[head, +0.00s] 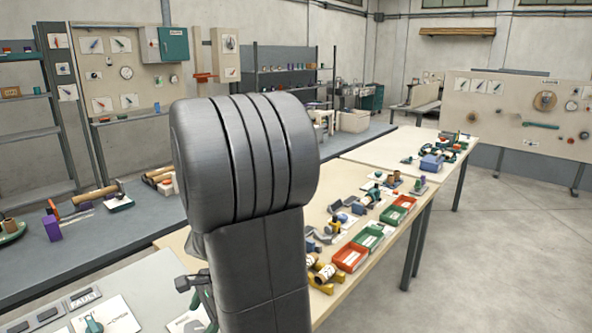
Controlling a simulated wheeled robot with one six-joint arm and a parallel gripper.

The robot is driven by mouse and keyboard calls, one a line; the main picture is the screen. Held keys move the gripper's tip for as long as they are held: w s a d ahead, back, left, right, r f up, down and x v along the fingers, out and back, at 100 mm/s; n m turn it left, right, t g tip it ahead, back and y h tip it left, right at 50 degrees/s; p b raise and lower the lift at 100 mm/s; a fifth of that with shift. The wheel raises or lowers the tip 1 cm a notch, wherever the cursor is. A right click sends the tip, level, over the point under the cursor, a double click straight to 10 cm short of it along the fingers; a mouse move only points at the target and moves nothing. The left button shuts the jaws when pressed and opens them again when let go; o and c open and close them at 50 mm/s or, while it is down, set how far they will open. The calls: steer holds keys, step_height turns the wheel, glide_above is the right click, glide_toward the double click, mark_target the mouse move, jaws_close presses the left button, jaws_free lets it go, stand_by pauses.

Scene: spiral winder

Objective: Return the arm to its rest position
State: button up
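My arm's thick dark grey link (245,160) stands upright in the middle of the head view, over the near workbenches. A small dark jointed part (190,281) shows at the lower left edge of the arm; it looks like part of my gripper. The fingertips are hidden, so I cannot see whether the gripper is open or holds anything.
A long light table (395,245) right of my arm bears red bins (351,257), green bins (368,238) and small parts. A grey bench (110,250) with tools stands left. A panel marked FAULT (84,297) lies at lower left. Open floor (500,260) is at right.

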mark_target(193, 327)
steer(key=v, duration=1)
steer(key=x, duration=1.4)
steer(key=shift+a+n+b, duration=0.1)
steer(key=shift+n+b, duration=0.2)
steer(key=shift+n, duration=0.3)
steer(key=n+g+h, duration=0.1)
steer(key=n, duration=0.3)
steer(key=shift+w+r+b, duration=0.1)
steer(key=shift+b, duration=0.3)
steer(key=n+h, duration=0.1)
steer(key=n, duration=0.4)
steer(key=shift+a+r+n+h, duration=0.1)
steer(key=shift+a+n+h, duration=0.2)
steer(key=shift+h, duration=0.1)
steer(key=n+h, duration=0.1)
steer(key=n, duration=0.3)
steer(key=shift+a+b, duration=0.1)
steer(key=shift+b, duration=0.3)
steer(key=n+h, duration=0.1)
steer(key=n, duration=0.3)
steer(key=shift+a+r+n+t, duration=0.1)
steer(key=shift+a+n+t, duration=0.05)
steer(key=shift+n+t, duration=0.25)
